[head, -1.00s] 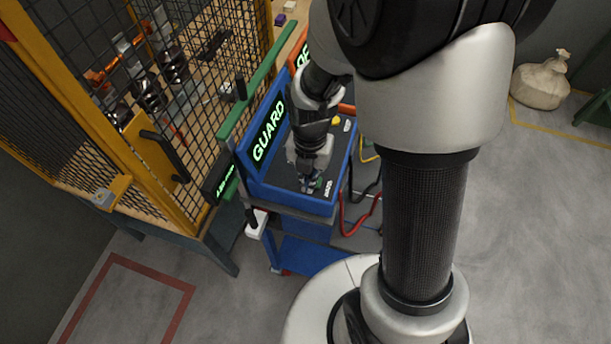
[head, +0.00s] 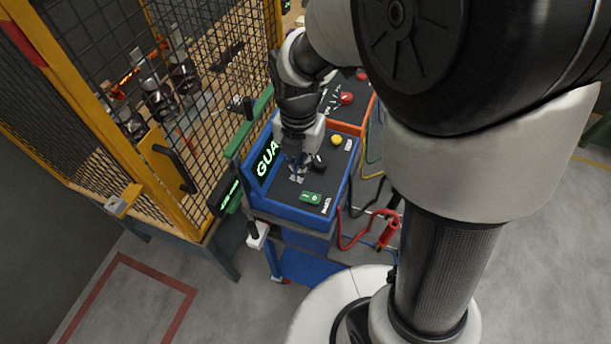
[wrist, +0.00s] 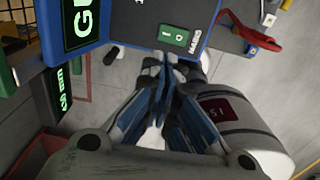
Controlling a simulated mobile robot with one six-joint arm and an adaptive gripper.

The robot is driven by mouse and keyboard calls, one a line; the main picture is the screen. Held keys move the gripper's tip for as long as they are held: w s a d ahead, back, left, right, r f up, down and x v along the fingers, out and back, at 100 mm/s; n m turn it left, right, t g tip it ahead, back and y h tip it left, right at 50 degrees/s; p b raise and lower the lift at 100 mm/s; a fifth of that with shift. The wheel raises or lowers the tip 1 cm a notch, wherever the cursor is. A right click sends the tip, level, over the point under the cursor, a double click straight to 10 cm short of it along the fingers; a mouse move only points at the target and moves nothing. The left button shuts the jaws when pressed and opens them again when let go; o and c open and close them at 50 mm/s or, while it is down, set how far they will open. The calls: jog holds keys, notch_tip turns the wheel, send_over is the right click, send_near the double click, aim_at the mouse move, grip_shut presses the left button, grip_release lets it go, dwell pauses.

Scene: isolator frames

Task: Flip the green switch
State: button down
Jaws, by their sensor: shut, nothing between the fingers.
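The green switch (head: 312,198) is a small rocker with white marks, near the front edge of the blue control box (head: 290,213). In the wrist view the green switch (wrist: 174,38) lies beyond my fingertips, with a label beside it. My gripper (head: 297,176) is shut and empty, above the dark panel, behind and to the left of the switch in the head view. It looks apart from the switch. In the wrist view my gripper (wrist: 160,85) shows its blue-grey fingers together. I cannot tell which way the rocker is tipped.
A yellow button (head: 336,140) and a dark knob (head: 319,163) stand on the same panel. A red button (head: 346,98) is on the orange-edged box behind. The mesh cage (head: 215,120) stands close on the left. Red cables (head: 388,232) hang at the right.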

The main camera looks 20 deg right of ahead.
jog(key=shift+w+r, duration=0.1)
jog(key=shift+r, duration=0.85)
